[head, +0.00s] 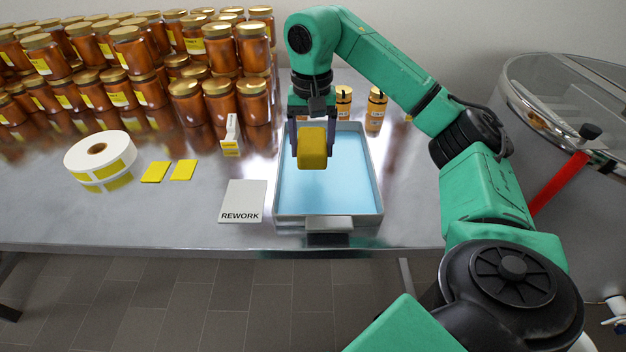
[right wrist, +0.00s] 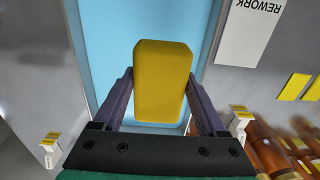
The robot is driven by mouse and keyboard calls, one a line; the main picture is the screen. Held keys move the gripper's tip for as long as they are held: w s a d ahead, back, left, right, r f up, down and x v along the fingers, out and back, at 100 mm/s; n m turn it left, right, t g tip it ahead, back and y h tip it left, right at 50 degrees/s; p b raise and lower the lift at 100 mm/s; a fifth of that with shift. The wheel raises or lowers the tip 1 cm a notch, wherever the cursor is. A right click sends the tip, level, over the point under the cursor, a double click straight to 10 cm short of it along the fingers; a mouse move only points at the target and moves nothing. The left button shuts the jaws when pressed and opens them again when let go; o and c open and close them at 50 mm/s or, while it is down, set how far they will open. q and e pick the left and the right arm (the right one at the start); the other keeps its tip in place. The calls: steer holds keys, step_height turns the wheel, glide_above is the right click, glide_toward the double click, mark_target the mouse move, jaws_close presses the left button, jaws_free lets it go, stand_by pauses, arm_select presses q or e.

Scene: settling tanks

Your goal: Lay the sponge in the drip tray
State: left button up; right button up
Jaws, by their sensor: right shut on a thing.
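My right gripper (head: 312,142) is shut on the yellow sponge (head: 312,150) and holds it above the drip tray. The sponge also shows between the two fingers in the right wrist view (right wrist: 162,82). The drip tray (head: 378,210) is a grey-rimmed rectangular tray with a light blue inside, on the steel table. Its blue inside shows beneath the sponge in the right wrist view (right wrist: 105,40). The gripper hides part of the tray's far side in the head view. My left gripper is in neither view.
A REWORK card (head: 243,200) lies just left of the tray. Further left are two yellow pieces (head: 169,171) and a label roll (head: 100,155). Many amber jars (head: 130,55) are stacked at the back left. Two small jars (head: 376,103) stand behind the tray. A round metal tank (head: 570,90) stands at right.

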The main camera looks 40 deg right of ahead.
mark_target(313, 142)
step_height(313, 142, down, 6)
steer(key=shift+s+f, duration=0.15)
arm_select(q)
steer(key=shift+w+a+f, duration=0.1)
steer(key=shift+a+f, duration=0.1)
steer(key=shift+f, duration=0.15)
arm_select(e)
steer(key=shift+f, duration=0.35)
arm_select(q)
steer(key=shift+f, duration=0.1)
arm_select(e)
steer(key=o, duration=1.1)
steer(key=shift+f, duration=0.1)
step_height(313, 142, up, 7)
steer(key=shift+f+p, duration=0.1)
steer(key=shift+p, duration=0.25)
step_height(313, 142, up, 5)
steer(key=p, duration=0.3)
steer(key=shift+f, duration=0.15)
steer(key=shift+r+p, duration=0.3)
steer(key=shift+r, duration=0.2)
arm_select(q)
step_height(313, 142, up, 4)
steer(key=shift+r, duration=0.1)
arm_select(e)
steer(key=shift+f, duration=0.1)
